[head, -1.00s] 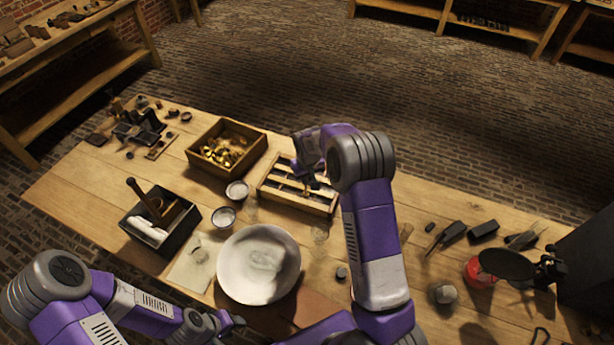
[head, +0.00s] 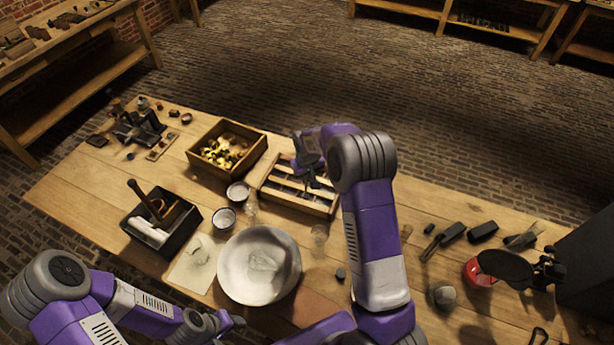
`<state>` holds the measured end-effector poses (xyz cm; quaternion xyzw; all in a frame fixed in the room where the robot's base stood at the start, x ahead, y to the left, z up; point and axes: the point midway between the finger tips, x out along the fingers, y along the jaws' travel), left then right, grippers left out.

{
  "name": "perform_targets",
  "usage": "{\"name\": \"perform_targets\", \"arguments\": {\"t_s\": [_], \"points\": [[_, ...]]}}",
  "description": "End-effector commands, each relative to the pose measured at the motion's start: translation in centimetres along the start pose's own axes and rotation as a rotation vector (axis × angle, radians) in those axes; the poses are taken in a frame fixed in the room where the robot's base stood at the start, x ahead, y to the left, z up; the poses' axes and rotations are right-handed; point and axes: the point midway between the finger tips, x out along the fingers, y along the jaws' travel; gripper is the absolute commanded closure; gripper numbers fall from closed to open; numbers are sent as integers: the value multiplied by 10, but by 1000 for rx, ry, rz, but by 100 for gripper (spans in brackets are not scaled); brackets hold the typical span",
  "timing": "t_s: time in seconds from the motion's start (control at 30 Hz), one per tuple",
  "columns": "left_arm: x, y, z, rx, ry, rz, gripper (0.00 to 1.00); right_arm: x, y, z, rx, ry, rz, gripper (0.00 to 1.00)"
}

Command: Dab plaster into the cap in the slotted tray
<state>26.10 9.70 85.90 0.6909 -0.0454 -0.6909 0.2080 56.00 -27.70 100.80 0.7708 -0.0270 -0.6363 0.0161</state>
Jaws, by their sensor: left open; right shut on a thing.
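The slotted tray (head: 292,204) is a light wooden frame with dark long slots, at the middle of the table. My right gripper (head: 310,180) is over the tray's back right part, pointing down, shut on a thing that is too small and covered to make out. The cap in the tray cannot be told apart from the slots and the gripper. A large white bowl (head: 231,274) stands in front of the tray, with pale matter, perhaps plaster, in it. My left gripper (head: 236,322) is open and empty at the table's front, beside the bowl's lower left edge.
A wooden box (head: 199,161) of brassy pieces and two small cups (head: 224,218) stand left of the tray. A dark box (head: 196,226) holds a white roll and a wooden-handled tool. Tools and a red item (head: 476,274) lie right.

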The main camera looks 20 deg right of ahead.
Motion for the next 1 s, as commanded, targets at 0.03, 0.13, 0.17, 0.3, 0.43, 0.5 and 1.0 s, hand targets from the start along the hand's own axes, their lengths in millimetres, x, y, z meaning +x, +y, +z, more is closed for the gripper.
{"name": "perform_targets", "arguments": {"t_s": [0.03,0.13,0.17,0.3,0.43,0.5,1.0], "points": [[-3,1,0,0,0,0,57,-5,0,-1,0,1,0,100],[-7,2,0,0,0,0,57,-11,1,-3,0,1,0,100],[-8,3,0,0,0,0,57,-13,1,-3,0,1,0,100],[-12,5,0,0,0,0,57,-22,1,-4,0,1,0,100],[-16,6,1,0,0,0,57,-29,2,-6,0,1,0,100],[-19,7,1,0,0,0,57,-33,2,-7,0,1,0,100],[-35,13,2,0,0,0,57,-62,4,-12,0,1,0,100]]}}
